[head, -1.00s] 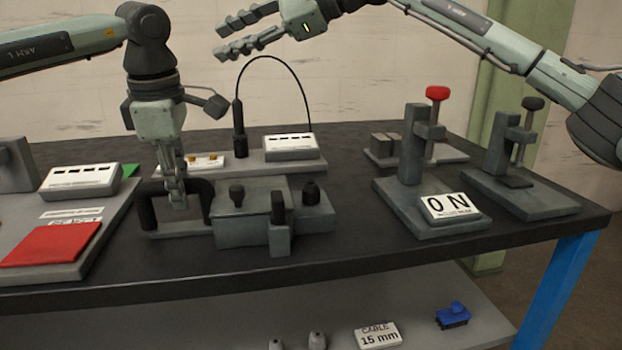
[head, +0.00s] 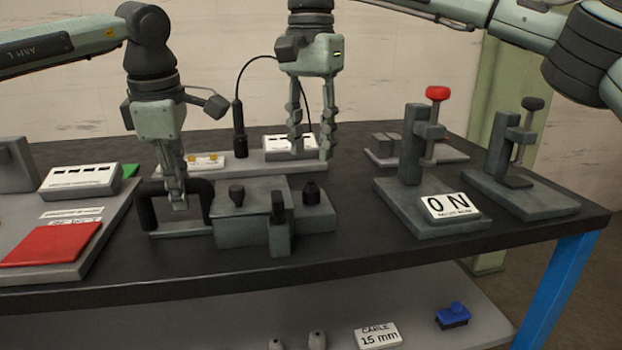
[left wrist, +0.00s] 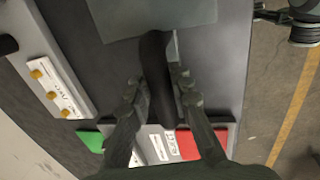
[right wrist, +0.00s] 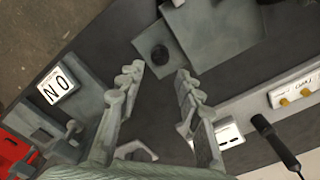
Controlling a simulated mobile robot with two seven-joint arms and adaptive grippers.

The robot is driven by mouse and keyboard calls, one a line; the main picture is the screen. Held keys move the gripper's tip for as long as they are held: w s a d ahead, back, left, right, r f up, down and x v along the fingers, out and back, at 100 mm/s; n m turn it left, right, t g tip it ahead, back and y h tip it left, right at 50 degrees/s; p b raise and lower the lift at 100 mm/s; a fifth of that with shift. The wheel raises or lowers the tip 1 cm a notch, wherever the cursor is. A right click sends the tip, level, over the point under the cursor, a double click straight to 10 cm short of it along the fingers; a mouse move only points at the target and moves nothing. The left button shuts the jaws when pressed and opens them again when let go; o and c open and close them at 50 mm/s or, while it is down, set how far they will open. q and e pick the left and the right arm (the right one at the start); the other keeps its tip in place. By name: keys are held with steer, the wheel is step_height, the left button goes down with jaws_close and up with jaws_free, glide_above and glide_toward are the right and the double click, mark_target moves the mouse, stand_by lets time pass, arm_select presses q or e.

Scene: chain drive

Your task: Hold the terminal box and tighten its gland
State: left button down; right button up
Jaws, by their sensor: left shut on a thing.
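The grey terminal box (head: 245,222) stands on the dark table, with a black arched handle (head: 205,195) at its left end. My left gripper (head: 178,203) is shut on this handle; the left wrist view shows the dark bar (left wrist: 156,65) between its fingers. A dark gland-like knob (head: 311,192) sits on the box's right part; it also shows in the right wrist view (right wrist: 159,55). My right gripper (head: 311,156) points down, open and empty, above and behind that knob. In the right wrist view the knob lies just beyond the gap between the fingertips.
Behind the box are a grey plate with a white-topped unit (head: 290,143) and an upright black probe (head: 239,125) with a looping cable. Two clamp stands (head: 412,160) (head: 510,150) are to the right, one with an ON sign (head: 449,206). A red pad (head: 52,244) lies at left.

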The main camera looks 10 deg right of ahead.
mark_target(311, 183)
step_height(311, 183, down, 7)
steer(key=shift+r, duration=0.1)
stand_by(0.3)
jaws_close()
